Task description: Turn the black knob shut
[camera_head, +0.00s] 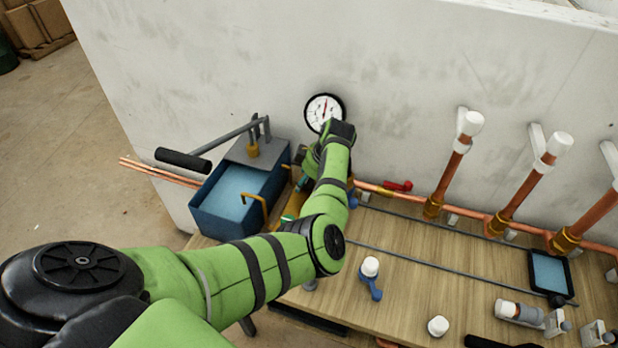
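My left arm comes in from the lower left and reaches over the bench to the wall, just below a round white pressure gauge (324,112). Its wrist bends down there, and the forearm hides the gripper and whatever it may be touching. I cannot make out a black knob for certain near the arm; that stretch of pipework is largely covered. A small black round piece (557,300) shows at the lower edge of a tablet (549,273) on the right. My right gripper is not in view.
A blue water tank (223,211) with a black-handled pump lever (183,159) stands left of the arm. Copper pipes (449,180) with white caps rise on the right. A red lever (398,186), a blue-handled valve (371,280) and a white cap (438,326) are on the wooden bench (420,268).

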